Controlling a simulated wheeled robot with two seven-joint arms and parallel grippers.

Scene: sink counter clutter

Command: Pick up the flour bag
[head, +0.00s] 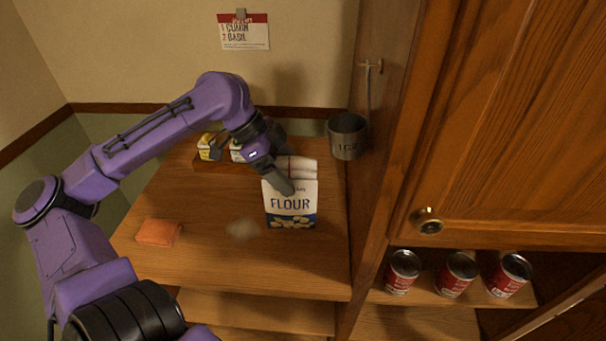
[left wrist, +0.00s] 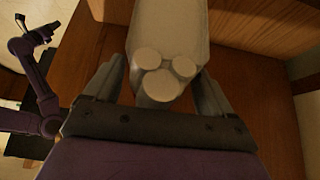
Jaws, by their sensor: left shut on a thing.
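The flour bag (head: 291,209) stands on the wooden counter. It is white with a blue "FLOUR" label, and its folded top shows above. My left gripper (head: 282,181) reaches it from above and behind, and one finger lies across its upper front. In the left wrist view the pale bag (left wrist: 166,35) sits between the two fingers of my left gripper (left wrist: 158,88), which is shut on it. The bag looks upright; whether its base touches the counter I cannot tell. A purple arm at the left of the wrist view appears to be my right one; its gripper (left wrist: 36,28) is small and dark.
An orange cloth or sponge (head: 158,232) lies at the counter's left, with a pale powdery patch (head: 242,230) nearer the bag. A metal cup (head: 347,136) hangs by the cabinet (head: 500,120) at right. Three red cans (head: 456,274) stand on a shelf.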

